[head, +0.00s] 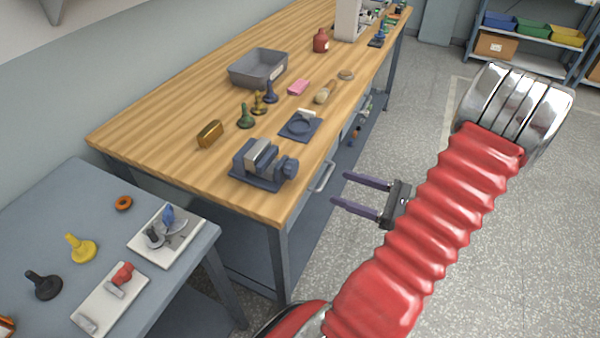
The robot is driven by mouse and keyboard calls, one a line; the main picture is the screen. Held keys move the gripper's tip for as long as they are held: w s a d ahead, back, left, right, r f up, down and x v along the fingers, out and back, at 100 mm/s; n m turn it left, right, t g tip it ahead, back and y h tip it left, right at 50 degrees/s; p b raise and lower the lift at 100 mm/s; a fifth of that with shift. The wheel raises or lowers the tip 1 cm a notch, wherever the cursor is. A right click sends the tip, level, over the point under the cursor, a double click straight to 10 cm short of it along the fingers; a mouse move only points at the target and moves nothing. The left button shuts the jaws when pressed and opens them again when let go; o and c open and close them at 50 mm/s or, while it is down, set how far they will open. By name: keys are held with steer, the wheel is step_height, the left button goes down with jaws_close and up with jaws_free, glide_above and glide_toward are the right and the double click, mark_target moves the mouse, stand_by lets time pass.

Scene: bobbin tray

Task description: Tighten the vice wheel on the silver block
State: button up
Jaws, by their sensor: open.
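The vice (250,179) is dark blue-grey and stands near the front left corner of the wooden bench. A silver block (261,155) sits between its jaws; I cannot tell how firmly it is gripped. The vice wheel (287,168) is on the vice's right end, facing the bench's front edge. My gripper (340,189) is open and empty. Its two purple-grey fingers point left, out in front of the bench edge, to the right of the wheel and apart from it.
A drawer handle (322,178) juts from the front. A lower grey table (75,205) stands left.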

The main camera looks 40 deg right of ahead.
mark_target(295, 171)
steer(key=shift+x, duration=6.9)
steer(key=c, duration=1.1)
steer(key=shift+o, duration=0.2)
steer(key=shift+m, duration=3.2)
steer(key=o, duration=1.1)
steer(key=shift+c, duration=0.2)
